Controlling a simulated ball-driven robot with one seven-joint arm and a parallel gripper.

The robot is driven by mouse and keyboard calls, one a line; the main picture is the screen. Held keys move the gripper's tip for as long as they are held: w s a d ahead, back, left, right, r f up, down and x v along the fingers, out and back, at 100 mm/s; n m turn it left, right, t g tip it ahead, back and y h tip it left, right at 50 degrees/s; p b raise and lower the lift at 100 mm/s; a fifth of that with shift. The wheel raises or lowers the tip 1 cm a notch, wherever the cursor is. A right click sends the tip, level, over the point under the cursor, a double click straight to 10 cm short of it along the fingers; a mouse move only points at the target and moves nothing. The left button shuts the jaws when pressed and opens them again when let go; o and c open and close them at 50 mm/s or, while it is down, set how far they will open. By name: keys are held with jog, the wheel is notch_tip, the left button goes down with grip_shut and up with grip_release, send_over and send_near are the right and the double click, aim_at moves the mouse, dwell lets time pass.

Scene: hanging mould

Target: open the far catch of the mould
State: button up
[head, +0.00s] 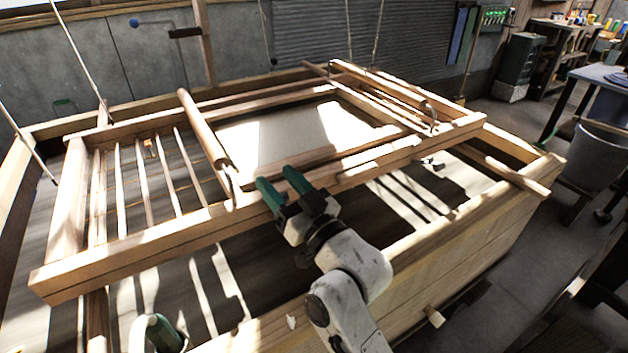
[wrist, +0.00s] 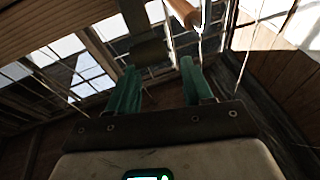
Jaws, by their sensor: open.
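The mould, a wooden frame (head: 130,243), hangs level from cords over a large wooden vat. Two bent metal catches show on it: one (head: 229,185) at the near end of a round wooden bar (head: 203,130), the other (head: 431,114) at the right. I cannot tell for sure which is the far catch, or whether either is fastened. My gripper (head: 279,181) is open and empty, its green fingers over the mould's near rail, between the two catches. In the wrist view the fingers (wrist: 157,66) stand apart; a wooden bar end (wrist: 184,12) with bent metal shows above them.
The vat's near wall (head: 480,225) runs below my arm. Cords (head: 80,52) rise from the mould's corners. A pale panel (head: 265,145) lies inside the frame, with thin slats at left. A grey bucket (head: 592,155) stands at right, near open floor.

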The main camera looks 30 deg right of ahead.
jog(key=s+r+p, duration=0.3)
jog(key=s+r, duration=0.6)
jog(key=s, duration=0.4)
jog(key=shift+s+r, duration=0.2)
jog(key=shift+s, duration=0.2)
